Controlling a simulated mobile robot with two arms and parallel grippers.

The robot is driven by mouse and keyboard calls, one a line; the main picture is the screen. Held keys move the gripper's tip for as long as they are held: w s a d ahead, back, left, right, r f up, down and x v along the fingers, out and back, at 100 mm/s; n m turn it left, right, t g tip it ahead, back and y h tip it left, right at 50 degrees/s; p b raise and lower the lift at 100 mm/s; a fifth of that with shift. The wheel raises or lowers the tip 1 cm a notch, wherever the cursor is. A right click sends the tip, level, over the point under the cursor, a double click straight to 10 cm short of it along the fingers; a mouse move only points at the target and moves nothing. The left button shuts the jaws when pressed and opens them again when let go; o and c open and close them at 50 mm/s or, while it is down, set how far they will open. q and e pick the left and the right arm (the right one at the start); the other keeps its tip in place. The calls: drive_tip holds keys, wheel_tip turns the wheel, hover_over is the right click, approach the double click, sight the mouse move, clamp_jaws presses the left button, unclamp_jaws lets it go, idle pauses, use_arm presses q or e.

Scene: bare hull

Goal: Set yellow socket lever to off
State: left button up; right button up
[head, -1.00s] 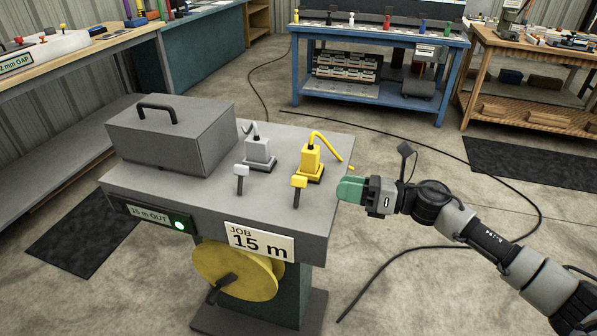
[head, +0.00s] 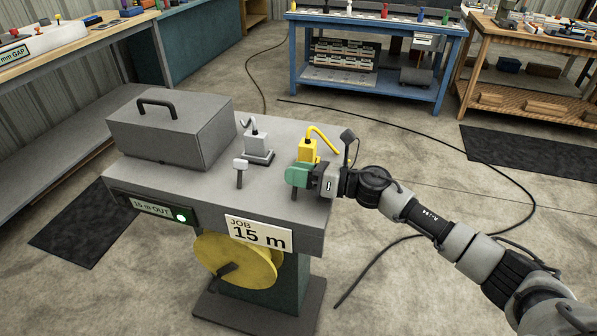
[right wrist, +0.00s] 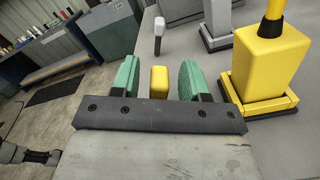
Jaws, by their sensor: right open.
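The yellow socket (head: 308,151) with its yellow cable stands on the grey machine top. Its lever has a yellow knob, hidden in the head view behind my right gripper (head: 296,176). In the right wrist view the yellow lever knob (right wrist: 159,82) sits between the two green fingers of my right gripper (right wrist: 160,80), with a gap on both sides. The gripper is open around it. The yellow socket (right wrist: 268,65) also shows at the right of the wrist view. My left gripper is not in view.
A grey socket (head: 258,148) and its white-knobbed lever (head: 240,166) stand left of the yellow ones. A grey lidded box (head: 170,128) fills the left of the top. A "JOB 15 m" sign (head: 258,233) and a yellow reel (head: 238,262) are on the front.

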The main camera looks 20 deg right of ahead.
clamp_jaws()
drive_tip(key=shift+s, duration=0.1)
drive_tip(key=shift+s+a+n+b, duration=0.35)
drive_tip(key=shift+s+n+b, duration=0.1)
drive_tip(key=shift+n+b, duration=0.75)
drive_tip(key=n+b, duration=0.1)
drive_tip(key=s+a+n+b, duration=0.1)
drive_tip(key=n+b, duration=0.1)
drive_tip(key=shift+s, duration=0.3)
drive_tip(key=s+n+b, duration=0.1)
drive_tip(key=n, duration=0.1)
drive_tip(key=a+n+b, duration=0.1)
drive_tip(key=n+b, duration=0.1)
drive_tip(key=shift+s+a, duration=0.15)
drive_tip(key=shift+s, duration=0.25)
drive_tip(key=shift+b, duration=0.35)
drive_tip(key=shift+s+a+n, duration=0.1)
drive_tip(key=shift+s+n, duration=0.05)
drive_tip(key=shift+n, duration=0.25)
